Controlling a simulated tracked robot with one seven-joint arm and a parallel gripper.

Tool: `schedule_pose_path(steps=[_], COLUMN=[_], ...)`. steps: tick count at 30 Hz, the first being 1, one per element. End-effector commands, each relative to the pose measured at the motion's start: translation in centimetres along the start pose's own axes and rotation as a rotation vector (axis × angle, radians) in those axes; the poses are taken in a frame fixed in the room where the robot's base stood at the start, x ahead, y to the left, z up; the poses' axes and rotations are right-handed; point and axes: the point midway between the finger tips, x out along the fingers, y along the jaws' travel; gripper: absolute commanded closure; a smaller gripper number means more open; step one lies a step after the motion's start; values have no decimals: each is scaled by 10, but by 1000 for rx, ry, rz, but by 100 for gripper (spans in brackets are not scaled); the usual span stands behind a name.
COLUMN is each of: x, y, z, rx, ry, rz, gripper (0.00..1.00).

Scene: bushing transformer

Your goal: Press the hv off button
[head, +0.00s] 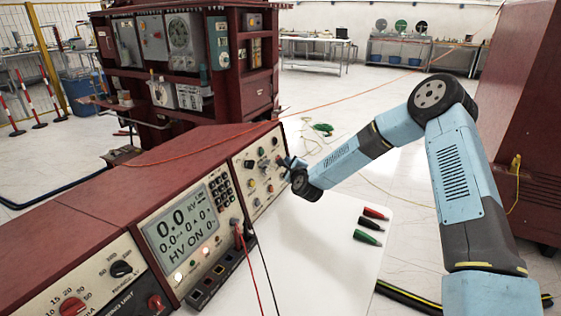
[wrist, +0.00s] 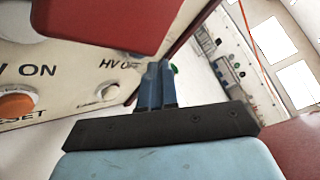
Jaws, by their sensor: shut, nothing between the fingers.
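In the wrist view, a cream panel carries the label "HV OFF" (wrist: 120,63), just left of my gripper (wrist: 165,68). My gripper's blue fingers are shut together and empty, with their tips beside the label. An orange round button (wrist: 17,105) sits left, between the labels "ON" and "RESET". In the head view, my gripper (head: 287,162) is at the right control panel (head: 252,178) of the red console; the display (head: 182,225) reads "HV ON".
A large red block (wrist: 105,20) fills the top of the wrist view close to my fingers. A metal-ringed fitting (wrist: 108,92) lies left of them. In the head view, red and black cables run down the console front. Several coloured plugs (head: 368,237) lie on the white tabletop (head: 320,265).

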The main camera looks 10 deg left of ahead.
Motion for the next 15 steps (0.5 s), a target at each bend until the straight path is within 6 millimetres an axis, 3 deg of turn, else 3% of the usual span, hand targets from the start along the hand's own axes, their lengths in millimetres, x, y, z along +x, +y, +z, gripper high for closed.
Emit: schedule_pose_path(steps=[15], x=[5], y=[3], z=[5], rx=[0], ry=[0], rz=[0], gripper=[100])
